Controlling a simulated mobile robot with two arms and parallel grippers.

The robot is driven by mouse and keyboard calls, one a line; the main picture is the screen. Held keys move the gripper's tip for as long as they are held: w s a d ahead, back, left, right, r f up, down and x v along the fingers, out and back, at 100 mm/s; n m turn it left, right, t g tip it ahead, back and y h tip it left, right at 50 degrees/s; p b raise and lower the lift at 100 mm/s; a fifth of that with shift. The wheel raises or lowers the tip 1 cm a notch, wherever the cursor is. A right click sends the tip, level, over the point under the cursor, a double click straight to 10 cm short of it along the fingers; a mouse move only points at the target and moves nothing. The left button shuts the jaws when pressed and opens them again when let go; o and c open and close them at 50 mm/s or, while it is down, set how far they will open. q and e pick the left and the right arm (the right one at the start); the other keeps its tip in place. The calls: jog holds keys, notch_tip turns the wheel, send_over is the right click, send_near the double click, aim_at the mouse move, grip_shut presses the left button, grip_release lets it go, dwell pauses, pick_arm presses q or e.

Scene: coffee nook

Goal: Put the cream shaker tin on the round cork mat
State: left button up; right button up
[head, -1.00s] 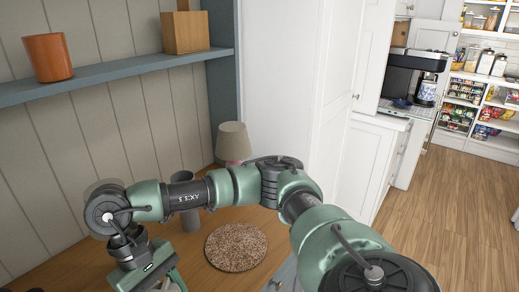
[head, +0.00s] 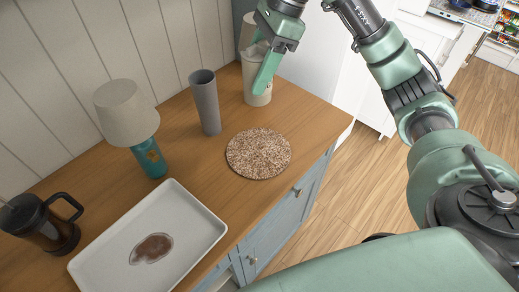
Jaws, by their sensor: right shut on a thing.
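The cream shaker tin (head: 254,68) stands upright at the back right of the wooden counter. My right gripper (head: 268,68) is shut on it from above, and a green finger covers part of its side. I cannot tell whether its base touches the counter. The round cork mat (head: 258,154), speckled brown, lies flat and bare on the counter, nearer to me than the tin and apart from it. My left gripper is out of view.
A tall grey tumbler (head: 206,103) stands left of the mat. A teal lamp with a cream shade (head: 126,112), a white tray (head: 198,216) with a brown patch, and a dark French press (head: 42,224) are further left. A beige object (head: 247,29) is behind the tin.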

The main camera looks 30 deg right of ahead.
jog(key=shift+w+d+r+m, duration=0.1)
jog(key=shift+w+d+m, duration=0.15)
jog(key=shift+m, duration=0.15)
notch_tip(320, 180, down, 5)
jog(key=shift+r, duration=0.1)
notch_tip(320, 180, down, 15)
jog(key=p, duration=0.2)
jog(key=shift+r+p, duration=0.1)
jog(key=shift+p, duration=0.2)
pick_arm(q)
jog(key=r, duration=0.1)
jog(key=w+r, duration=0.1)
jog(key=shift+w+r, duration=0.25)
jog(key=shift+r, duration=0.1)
pick_arm(e)
jog(key=shift+d, duration=0.1)
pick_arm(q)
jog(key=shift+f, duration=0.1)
